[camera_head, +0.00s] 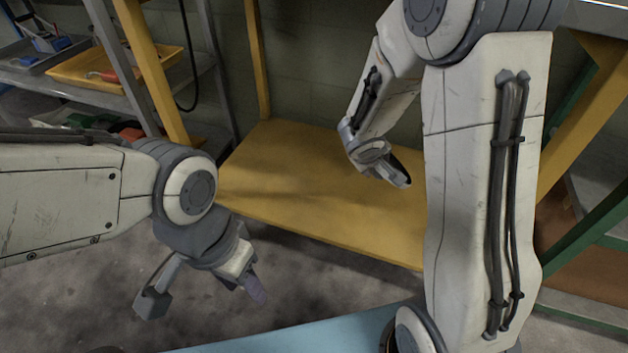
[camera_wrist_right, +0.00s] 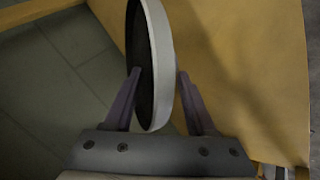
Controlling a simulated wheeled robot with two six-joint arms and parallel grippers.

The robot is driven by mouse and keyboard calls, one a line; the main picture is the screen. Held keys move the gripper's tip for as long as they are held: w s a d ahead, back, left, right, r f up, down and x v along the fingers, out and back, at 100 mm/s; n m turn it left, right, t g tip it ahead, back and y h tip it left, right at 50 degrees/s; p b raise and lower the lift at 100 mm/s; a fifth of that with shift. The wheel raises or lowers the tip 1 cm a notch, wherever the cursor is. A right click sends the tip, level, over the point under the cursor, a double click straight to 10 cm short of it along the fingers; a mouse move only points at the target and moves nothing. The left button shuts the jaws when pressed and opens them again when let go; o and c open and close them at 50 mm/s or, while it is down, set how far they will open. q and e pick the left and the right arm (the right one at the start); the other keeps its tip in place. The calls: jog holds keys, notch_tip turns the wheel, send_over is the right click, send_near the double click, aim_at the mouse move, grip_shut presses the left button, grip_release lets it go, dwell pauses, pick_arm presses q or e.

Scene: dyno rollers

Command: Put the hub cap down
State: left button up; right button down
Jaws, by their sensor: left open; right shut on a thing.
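In the right wrist view, my right gripper (camera_wrist_right: 160,76) is shut on the hub cap (camera_wrist_right: 158,48), a round disc with a pale rim and a dark face, seen nearly edge-on and upright between the two purple fingers. A yellow bench top (camera_wrist_right: 255,60) lies behind it; whether the cap touches it I cannot tell. In the head view, the right wrist is over the yellow bench top (camera_head: 300,190), and I cannot make out the cap there. My left gripper (camera_head: 254,286) is open and empty over the concrete floor, in front of the bench.
The bench top is bare where it shows. A shelf rack at the left holds a yellow tray (camera_head: 110,68) and other items. A green-framed rack (camera_head: 590,240) stands at the right. A light blue surface (camera_head: 290,335) is at the bottom. A block wall stands behind.

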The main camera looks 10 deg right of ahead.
jog(key=shift+w+a+f, duration=0.1)
jog(key=shift+w+a, duration=0.05)
jog(key=w+a+f+b, duration=0.1)
jog(key=w+a+f, duration=0.1)
jog(key=f, duration=0.1)
jog(key=w+a+f+b, duration=0.1)
jog(key=w+a+f, duration=0.2)
jog(key=f, duration=0.1)
jog(key=w+a+f+b, duration=0.1)
jog(key=w+a+f, duration=0.2)
jog(key=f, duration=0.1)
jog(key=shift+a+b, duration=0.1)
jog(key=shift+b, duration=0.3)
jog(key=shift+r, duration=0.15)
jog(key=shift+f+b, duration=0.6)
jog(key=shift+b, duration=0.2)
jog(key=shift+c, duration=1)
grip_release()
jog(key=shift+s, duration=0.1)
